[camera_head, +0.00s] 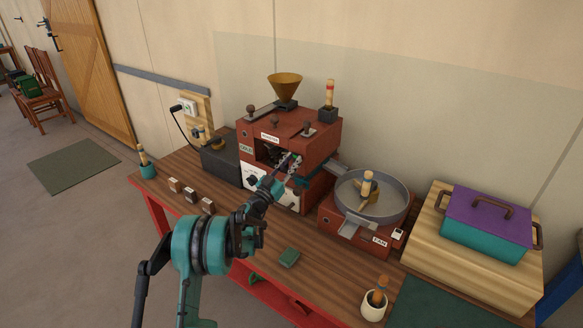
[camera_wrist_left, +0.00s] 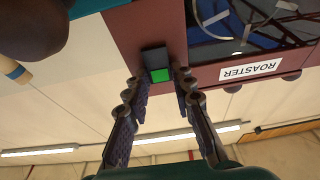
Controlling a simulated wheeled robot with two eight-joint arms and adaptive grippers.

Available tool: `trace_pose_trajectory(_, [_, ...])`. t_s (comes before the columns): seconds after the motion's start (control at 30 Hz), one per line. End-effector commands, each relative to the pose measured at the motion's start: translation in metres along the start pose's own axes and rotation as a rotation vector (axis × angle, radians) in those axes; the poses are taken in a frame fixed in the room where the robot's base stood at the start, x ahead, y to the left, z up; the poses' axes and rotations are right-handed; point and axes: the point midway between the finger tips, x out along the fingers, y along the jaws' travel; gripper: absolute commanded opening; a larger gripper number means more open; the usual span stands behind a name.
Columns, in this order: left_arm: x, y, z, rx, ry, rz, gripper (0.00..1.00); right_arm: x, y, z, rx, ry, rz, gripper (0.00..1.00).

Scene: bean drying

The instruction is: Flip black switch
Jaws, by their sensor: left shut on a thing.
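The black switch (camera_wrist_left: 156,60) has a green part and sits on the red face of the roaster (camera_wrist_left: 123,30) in the left wrist view, beside the upside-down ROASTER label (camera_wrist_left: 250,69). My left gripper (camera_wrist_left: 159,77) has one finger on each side of the switch and is shut on it. In the head view my left gripper (camera_head: 292,164) reaches to the front of the red roaster (camera_head: 312,133); the switch cannot be made out there. My right gripper is not in view.
A fan unit with a round metal tray (camera_head: 398,207) stands right of the roaster. A purple-lidded box (camera_head: 485,222) sits on a wooden block.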

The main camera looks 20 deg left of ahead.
Motion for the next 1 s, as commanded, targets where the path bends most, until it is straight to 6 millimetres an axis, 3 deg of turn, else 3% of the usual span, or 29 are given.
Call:
trace_pose_trajectory(0.3, [0.0, 0.0, 0.0, 0.002, 0.009, 0.0, 0.0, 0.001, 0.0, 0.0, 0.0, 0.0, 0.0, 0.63])
trace_pose_trajectory(0.33, [0.0, 0.0, 0.0, 0.002, 0.009, 0.0, 0.26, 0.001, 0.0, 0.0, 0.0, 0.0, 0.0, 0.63])
trace_pose_trajectory(0.4, [0.0, 0.0, 0.0, 0.002, 0.009, 0.0, 0.45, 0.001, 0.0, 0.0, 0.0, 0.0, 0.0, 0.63])
trace_pose_trajectory(0.77, [-0.004, 0.0, 0.0, 0.002, 0.009, -0.001, 0.45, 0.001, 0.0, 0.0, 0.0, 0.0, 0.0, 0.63])
trace_pose_trajectory(1.0, [-0.043, -0.001, 0.0, 0.003, 0.008, -0.003, 0.45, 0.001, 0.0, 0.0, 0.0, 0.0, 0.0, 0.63])
